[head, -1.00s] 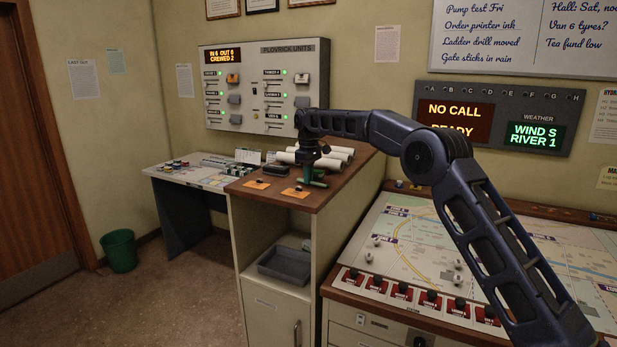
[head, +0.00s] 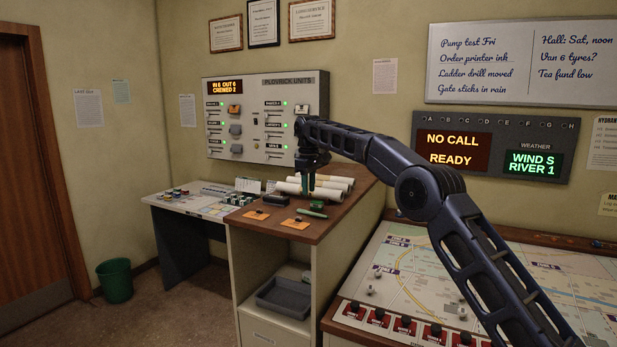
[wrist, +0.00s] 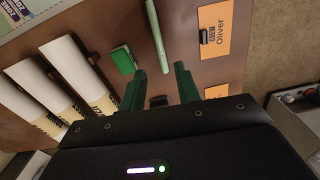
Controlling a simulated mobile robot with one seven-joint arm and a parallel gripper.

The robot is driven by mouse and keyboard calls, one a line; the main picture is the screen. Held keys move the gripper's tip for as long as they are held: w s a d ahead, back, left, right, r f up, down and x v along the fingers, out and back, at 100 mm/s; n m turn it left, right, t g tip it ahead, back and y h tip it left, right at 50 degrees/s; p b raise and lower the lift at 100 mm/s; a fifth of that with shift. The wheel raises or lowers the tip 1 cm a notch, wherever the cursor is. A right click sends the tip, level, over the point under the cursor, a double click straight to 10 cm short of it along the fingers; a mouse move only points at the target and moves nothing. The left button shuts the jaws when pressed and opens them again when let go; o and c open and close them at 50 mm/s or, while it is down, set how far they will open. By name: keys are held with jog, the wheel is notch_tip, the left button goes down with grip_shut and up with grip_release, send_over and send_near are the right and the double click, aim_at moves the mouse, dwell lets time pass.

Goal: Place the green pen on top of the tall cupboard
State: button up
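The green pen (head: 311,213) lies on the brown wooden top of the tall cupboard (head: 340,211). In the wrist view the pale green pen (wrist: 158,34) lies just beyond my fingertips, with a gap to each finger. My gripper (head: 308,188) is above the pen, pointing down. In the wrist view my gripper (wrist: 161,72) has its two green fingers apart, with nothing held between them. A small dark object shows beyond the gap between the fingers.
A darker green block (wrist: 123,60) lies beside the pen. White paper rolls (wrist: 75,75) are behind it. Orange name cards (head: 296,223) with small dark objects lie near the front edge. A grey tray (head: 284,296) sits on the shelf below. The map desk (head: 430,270) is to the right.

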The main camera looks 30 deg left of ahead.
jog(key=shift+r, duration=2.1)
jog(key=w+d+r+m+t, duration=0.15)
jog(key=d+r, duration=0.25)
jog(key=d, duration=0.6)
jog(key=w+d+r+m, duration=0.2)
jog(key=d+r, duration=0.2)
jog(key=d, duration=0.6)
jog(key=w+d+r+m, duration=0.15)
jog(key=d+r, duration=0.25)
jog(key=d, duration=0.7)
jog(key=s+d+m, duration=0.3)
jog(key=s+d, duration=0.1)
jog(key=d, duration=0.9)
jog(key=s+d+f+m+t, duration=0.1)
jog(key=s+d+f+m, duration=0.15)
jog(key=s+d, duration=0.55)
jog(key=s+d+f+m+t, duration=0.15)
jog(key=s+d+f, duration=0.3)
jog(key=d, duration=0.75)
jog(key=s+d+f+m, duration=0.2)
jog(key=s+d+f, duration=0.3)
jog(key=s+f, duration=0.2)
jog(key=s+d+f+m, duration=0.3)
jog(key=s+d+f, duration=0.3)
jog(key=s, duration=0.4)
jog(key=shift+d+f+t, duration=0.2)
jog(key=shift+f+t, duration=0.1)
jog(key=shift+f, duration=0.25)
